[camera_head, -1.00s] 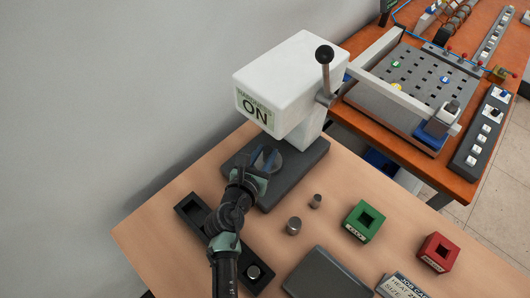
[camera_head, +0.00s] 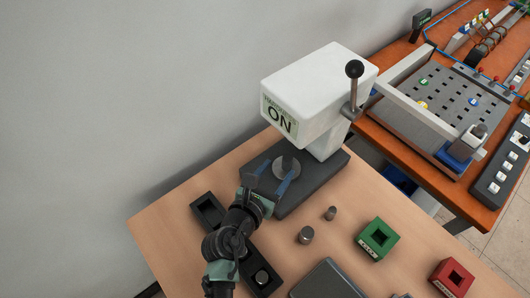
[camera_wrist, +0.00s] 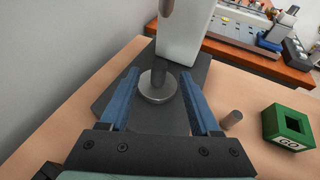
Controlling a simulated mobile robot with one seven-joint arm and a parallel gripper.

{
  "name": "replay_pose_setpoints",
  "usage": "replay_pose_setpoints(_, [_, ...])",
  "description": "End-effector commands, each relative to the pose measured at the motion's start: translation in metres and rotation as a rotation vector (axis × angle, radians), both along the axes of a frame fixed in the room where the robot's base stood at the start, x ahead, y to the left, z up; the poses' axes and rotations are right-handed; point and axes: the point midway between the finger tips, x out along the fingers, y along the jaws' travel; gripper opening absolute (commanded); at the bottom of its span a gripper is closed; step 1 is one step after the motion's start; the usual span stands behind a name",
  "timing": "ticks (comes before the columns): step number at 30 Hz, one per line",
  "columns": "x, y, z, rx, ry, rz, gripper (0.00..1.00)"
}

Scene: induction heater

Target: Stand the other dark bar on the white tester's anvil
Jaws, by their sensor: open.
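The white tester (camera_head: 310,92) stands at the back of the wooden table, its label reading ON. Its round grey anvil (camera_head: 287,172) sits on the dark base and shows in the wrist view (camera_wrist: 152,98). A dark upright cylinder (camera_wrist: 158,74) rises from the anvil; I cannot tell surely whether it is a bar or a tester part. My gripper (camera_head: 271,178) is open, with blue fingers apart on the near side of the anvil and nothing gripped between them. Another bar end (camera_head: 262,277) shows in the near pocket of the black holder (camera_head: 229,240); the far pocket is empty.
Two short grey cylinders, one wider (camera_head: 306,235) and one smaller (camera_head: 330,213), stand right of the holder. A green block (camera_head: 378,240) and a red block (camera_head: 452,278) have square holes. A dark flat plate (camera_head: 328,282) lies in front. A wall borders the left.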

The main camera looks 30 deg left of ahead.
Motion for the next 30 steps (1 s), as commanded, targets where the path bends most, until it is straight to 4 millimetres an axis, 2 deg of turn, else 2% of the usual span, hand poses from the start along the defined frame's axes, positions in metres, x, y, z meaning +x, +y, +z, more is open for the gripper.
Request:
replay_pose_setpoints(1, [-0.012, 0.0, 0.003, 0.0, 0.002, 0.002, 0.63])
replay_pose_setpoints(6, [-0.04, -0.002, 0.013, 0.0, 0.002, 0.001, 0.63])
replay_pose_setpoints(12, [-0.059, -0.002, 0.021, 0.0, 0.001, 0.001, 0.63])
replay_pose_setpoints(30, [-0.062, -0.003, 0.023, 0.0, 0.0, 0.0, 0.63])
